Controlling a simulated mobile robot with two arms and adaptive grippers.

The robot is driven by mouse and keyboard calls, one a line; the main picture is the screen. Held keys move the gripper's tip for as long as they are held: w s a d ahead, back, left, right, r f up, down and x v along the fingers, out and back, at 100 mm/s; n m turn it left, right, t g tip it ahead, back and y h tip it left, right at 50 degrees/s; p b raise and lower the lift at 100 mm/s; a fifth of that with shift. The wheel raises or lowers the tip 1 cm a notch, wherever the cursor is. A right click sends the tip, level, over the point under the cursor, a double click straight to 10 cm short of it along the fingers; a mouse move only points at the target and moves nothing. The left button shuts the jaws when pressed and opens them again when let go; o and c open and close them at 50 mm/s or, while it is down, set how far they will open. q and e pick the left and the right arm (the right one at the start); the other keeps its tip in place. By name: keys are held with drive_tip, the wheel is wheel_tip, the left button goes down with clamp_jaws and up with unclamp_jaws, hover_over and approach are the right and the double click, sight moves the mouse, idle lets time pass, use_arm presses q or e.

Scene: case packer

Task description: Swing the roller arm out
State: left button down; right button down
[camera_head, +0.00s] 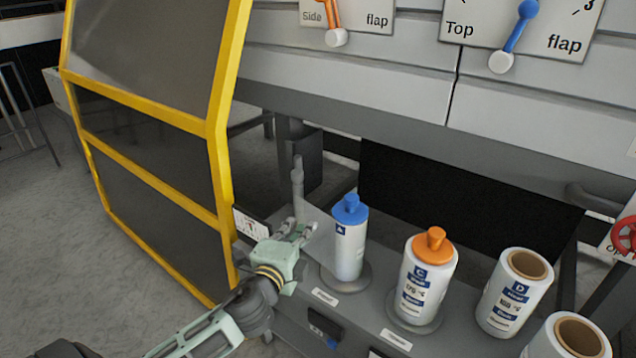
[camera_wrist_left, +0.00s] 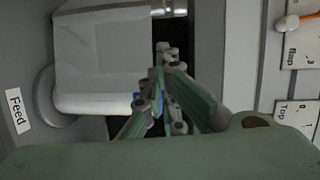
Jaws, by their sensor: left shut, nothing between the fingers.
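My left gripper (camera_head: 298,229) is shut and empty, beside the roll with the blue cap (camera_head: 349,240) and just in front of a slim grey upright post (camera_head: 297,183). This post may be the roller arm, but I cannot tell for certain. A pale sheet (camera_head: 322,232) spans between the post and the blue-capped roll. In the left wrist view the fingers (camera_wrist_left: 168,75) are close together beside a pale sheet-like surface (camera_wrist_left: 100,50). Whether the fingers touch the post or sheet is not clear. My right gripper is not in view.
An orange-capped roll (camera_head: 428,282) and a white roll with a bare core (camera_head: 513,295) stand to the right on the grey shelf. A yellow-framed guard door (camera_head: 222,170) stands at left. Flap dials with a blue lever (camera_head: 520,28) and an orange lever (camera_head: 334,18) are above.

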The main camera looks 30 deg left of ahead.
use_arm(q)
drive_tip(key=w+a+r, duration=0.1)
drive_tip(key=w+a, duration=0.1)
drive_tip(key=w, duration=0.4)
drive_tip(key=w+a+r+p, duration=0.1)
drive_tip(key=w+a, duration=0.2)
drive_tip(key=w, duration=0.2)
drive_tip(key=shift+w+a+r+t, duration=0.2)
drive_tip(key=shift+w+r+t, duration=0.15)
drive_tip(key=shift+t, duration=0.05)
drive_tip(key=shift+a+m, duration=0.1)
drive_tip(key=shift+m, duration=0.2)
